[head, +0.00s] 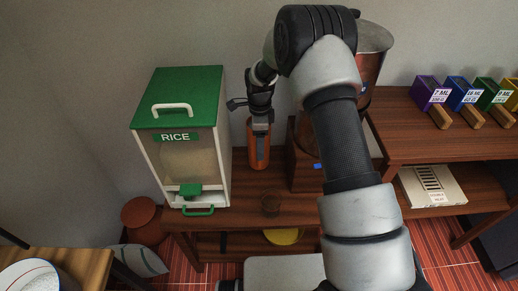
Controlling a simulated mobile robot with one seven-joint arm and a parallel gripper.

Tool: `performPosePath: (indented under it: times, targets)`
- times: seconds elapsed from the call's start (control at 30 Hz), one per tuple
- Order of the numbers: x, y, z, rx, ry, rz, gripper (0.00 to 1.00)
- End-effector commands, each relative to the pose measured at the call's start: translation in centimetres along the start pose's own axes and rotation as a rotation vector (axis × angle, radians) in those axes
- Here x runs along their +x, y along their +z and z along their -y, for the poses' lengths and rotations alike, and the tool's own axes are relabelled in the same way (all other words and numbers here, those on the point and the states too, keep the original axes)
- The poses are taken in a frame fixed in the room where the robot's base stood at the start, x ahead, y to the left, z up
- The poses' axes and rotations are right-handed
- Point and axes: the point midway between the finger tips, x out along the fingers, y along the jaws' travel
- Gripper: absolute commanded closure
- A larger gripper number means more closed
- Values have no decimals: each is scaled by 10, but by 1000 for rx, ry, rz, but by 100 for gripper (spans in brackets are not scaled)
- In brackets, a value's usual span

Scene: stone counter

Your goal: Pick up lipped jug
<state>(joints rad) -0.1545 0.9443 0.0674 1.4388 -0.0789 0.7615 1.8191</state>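No vessel here is clearly marked as the lipped jug. An orange-brown bottle-like vessel (258,148) stands upright on the wooden counter, right of the rice dispenser; its top is hidden by my gripper. A large metal vessel with a copper-coloured body (371,67) stands at the back, partly hidden by my arm. Either could be the jug; I cannot tell. My gripper (254,113) is at the top of the orange-brown vessel, seen from behind and above. Its fingers are small and dark, so whether it is open, shut or touching the vessel cannot be told.
A green-and-white rice dispenser (181,140) stands close on the left. A dark wooden box (303,165) stands right of the orange-brown vessel. Several coloured bins (432,92) line the right counter.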

Motion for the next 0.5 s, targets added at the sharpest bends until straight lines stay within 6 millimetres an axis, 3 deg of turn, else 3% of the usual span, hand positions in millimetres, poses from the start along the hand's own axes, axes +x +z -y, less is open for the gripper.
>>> performPosePath:
  times: [0.07, 0.4, 0.5]
  targets:
    - [0, 0, 0, 0, 0, 0, 33]
    - [-1, 0, 0, -1, 0, 0, 88]
    - [-1, 0, 0, -1, 0, 0, 100]
